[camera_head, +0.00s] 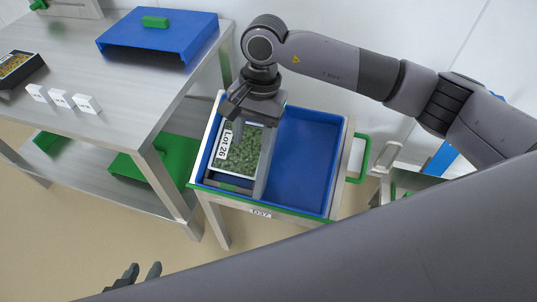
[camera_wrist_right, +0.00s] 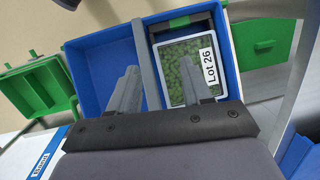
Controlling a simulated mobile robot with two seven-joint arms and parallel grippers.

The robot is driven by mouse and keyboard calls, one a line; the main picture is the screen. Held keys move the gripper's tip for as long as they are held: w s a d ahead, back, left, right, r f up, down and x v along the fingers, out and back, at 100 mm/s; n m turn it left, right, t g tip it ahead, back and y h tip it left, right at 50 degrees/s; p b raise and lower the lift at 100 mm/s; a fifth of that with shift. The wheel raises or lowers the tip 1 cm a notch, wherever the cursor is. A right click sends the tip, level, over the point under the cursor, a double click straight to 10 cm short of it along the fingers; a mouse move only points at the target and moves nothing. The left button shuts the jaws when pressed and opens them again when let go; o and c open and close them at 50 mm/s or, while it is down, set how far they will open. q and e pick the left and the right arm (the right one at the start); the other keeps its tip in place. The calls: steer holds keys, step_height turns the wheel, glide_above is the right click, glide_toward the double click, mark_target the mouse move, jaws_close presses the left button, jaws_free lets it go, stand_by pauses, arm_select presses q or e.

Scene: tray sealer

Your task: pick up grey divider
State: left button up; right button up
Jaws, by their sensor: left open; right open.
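The grey divider (camera_head: 265,163) stands upright across the blue bin (camera_head: 338,165), splitting it into two compartments. In the right wrist view the divider (camera_wrist_right: 147,58) runs between the two fingers of my right gripper (camera_wrist_right: 163,85), which is open and empty. In the head view my right gripper (camera_head: 238,125) is over the bin's back part, near the divider's far end; I cannot tell whether it touches. A tray of green contents labelled "Lot 26" (camera_head: 240,155) lies in the left compartment. My left gripper (camera_head: 137,274) is open and empty at the bottom left, away from the bin.
The right compartment is empty. The bin sits on a cart with a green handle (camera_head: 360,158). A steel table (camera_head: 130,75) at the left holds a blue cover (camera_head: 160,38), white label blocks (camera_head: 62,98) and a dark tray (camera_head: 18,70). Green bins (camera_head: 175,160) sit on its lower shelf.

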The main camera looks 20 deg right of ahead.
mark_target(269, 150)
steer(key=d, duration=0.1)
steer(key=w+d+h, duration=0.1)
steer(key=w+d+t, duration=0.1)
steer(key=shift+r+n+h, duration=0.3)
steer(key=shift+h, duration=0.1)
steer(key=shift+d+f, duration=0.25)
steer(key=shift+d, duration=0.05)
step_height(269, 150, down, 6)
steer(key=shift+s+f+b, duration=0.1)
steer(key=shift+f+b, duration=0.05)
steer(key=shift+b, duration=0.15)
jaws_close()
